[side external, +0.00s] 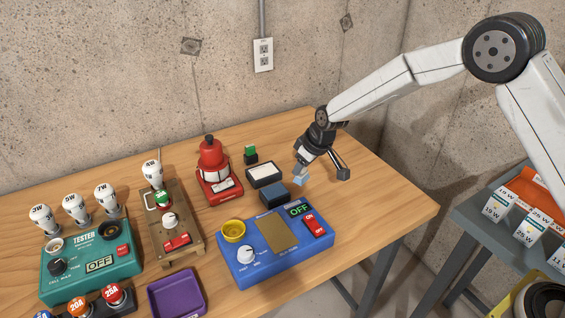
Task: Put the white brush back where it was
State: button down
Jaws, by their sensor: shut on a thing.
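My gripper (321,173) is at the right part of the table, low over the wood, with its fingers pointing down. It is shut on a small pale, bluish-white piece, which I take to be the white brush (301,180). The brush shows at the left finger, close to the table top. It is too small to make out bristles or handle, and I cannot tell whether it touches the wood. A black box with a white top (267,174) and a dark blue-grey block (274,195) stand just left of it.
A blue panel (277,255) with a yellow ring lies in front. A red device (215,172), a small green-and-black item (250,153), a wooden bulb stand (178,238), a teal tester (92,262) and a purple tray (176,295) fill the left. Bare table (385,200) is at right.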

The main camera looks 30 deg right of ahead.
aim_at(299, 176)
jog(key=shift+w+f, duration=0.3)
jog(key=shift+f, duration=0.05)
jog(key=shift+f, duration=0.1)
jog(key=shift+w+a+f, duration=0.1)
jog(key=shift+w+f, duration=0.05)
jog(key=shift+w, duration=0.05)
jog(key=shift+f, duration=1.6)
jog(key=shift+f, duration=0.1)
jog(key=shift+c, duration=1.6)
grip_release()
